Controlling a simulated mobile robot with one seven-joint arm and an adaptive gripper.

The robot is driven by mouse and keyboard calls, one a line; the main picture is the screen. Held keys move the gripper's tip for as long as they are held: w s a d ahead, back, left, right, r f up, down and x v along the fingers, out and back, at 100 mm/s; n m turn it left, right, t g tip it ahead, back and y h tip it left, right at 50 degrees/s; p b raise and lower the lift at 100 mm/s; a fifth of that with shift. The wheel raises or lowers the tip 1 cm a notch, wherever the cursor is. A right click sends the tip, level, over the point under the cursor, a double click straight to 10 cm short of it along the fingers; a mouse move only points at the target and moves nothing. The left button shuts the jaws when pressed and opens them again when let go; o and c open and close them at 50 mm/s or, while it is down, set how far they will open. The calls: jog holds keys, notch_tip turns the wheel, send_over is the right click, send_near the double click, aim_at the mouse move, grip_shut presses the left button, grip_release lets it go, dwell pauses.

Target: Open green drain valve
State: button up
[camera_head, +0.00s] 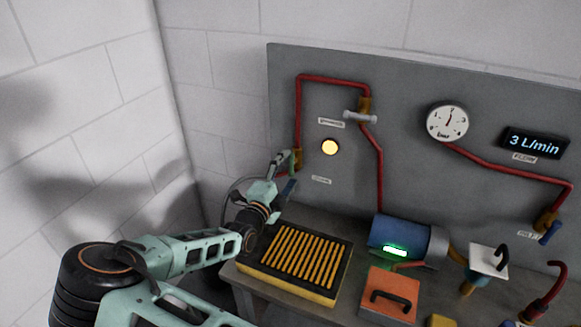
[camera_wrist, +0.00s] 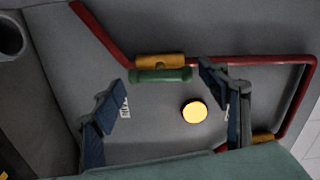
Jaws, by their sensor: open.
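The green drain valve handle (camera_wrist: 160,76) shows in the wrist view as a short bar in front of its brass body (camera_wrist: 160,60) on the red pipe. The bar lies roughly parallel to the pipe there. My gripper (camera_wrist: 162,80) is open, with one blue-padded finger toward each end of the bar. The fingers look apart from the handle; depth to it is hard to judge. In the head view my gripper (camera_head: 287,172) is at the panel's left side by the lower end of the left pipe, and it mostly hides the valve.
A yellow round lamp (camera_head: 329,147) and a second valve with a pale handle (camera_head: 360,116) are on the grey panel. Below are a yellow-black slatted box (camera_head: 295,262), a blue cylinder (camera_head: 392,236) and an orange plate with a handle (camera_head: 388,294). A wall stands at left.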

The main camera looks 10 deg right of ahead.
jog(key=v, duration=0.9)
jog(key=shift+s+a, duration=0.2)
jog(key=shift+s, duration=0.1)
jog(key=shift+d, duration=0.1)
